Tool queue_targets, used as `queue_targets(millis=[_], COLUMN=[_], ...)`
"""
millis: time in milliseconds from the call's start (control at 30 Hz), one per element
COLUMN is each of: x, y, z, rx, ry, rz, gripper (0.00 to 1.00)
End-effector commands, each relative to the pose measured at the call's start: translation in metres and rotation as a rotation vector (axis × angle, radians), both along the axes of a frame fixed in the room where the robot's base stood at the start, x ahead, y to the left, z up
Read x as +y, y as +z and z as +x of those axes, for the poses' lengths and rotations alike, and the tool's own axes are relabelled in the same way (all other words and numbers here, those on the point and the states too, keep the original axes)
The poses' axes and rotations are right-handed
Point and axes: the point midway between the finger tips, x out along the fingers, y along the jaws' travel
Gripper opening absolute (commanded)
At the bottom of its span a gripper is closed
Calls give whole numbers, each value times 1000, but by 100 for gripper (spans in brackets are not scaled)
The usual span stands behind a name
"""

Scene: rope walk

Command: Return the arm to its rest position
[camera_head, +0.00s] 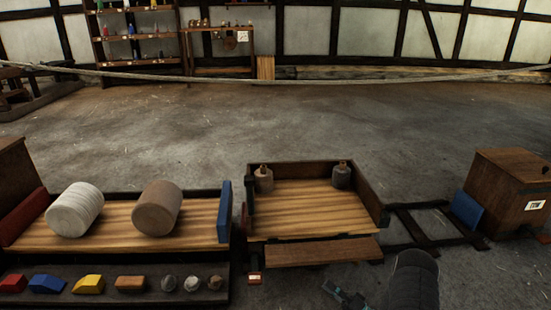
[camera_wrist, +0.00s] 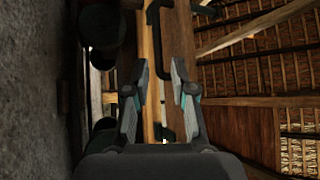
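Dark round shapes and a wooden board lie beyond the fingers. The lower part of the arm is cut off by the picture edge.
A brown box (camera_head: 502,190) stands at right. A rope (camera_head: 300,82) spans the back. The middle floor is clear.

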Motion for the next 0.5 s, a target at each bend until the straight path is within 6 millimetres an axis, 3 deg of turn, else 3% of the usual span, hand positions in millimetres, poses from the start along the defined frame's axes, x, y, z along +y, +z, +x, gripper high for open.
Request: queue_targets(millis=[167, 333, 500], x=[15, 44, 62], y=[-20, -46, -41], z=[-11, -50, -84], rx=[241, 533, 783], ry=[132, 308, 468], rz=[74, 126, 109], gripper=[25, 25, 25])
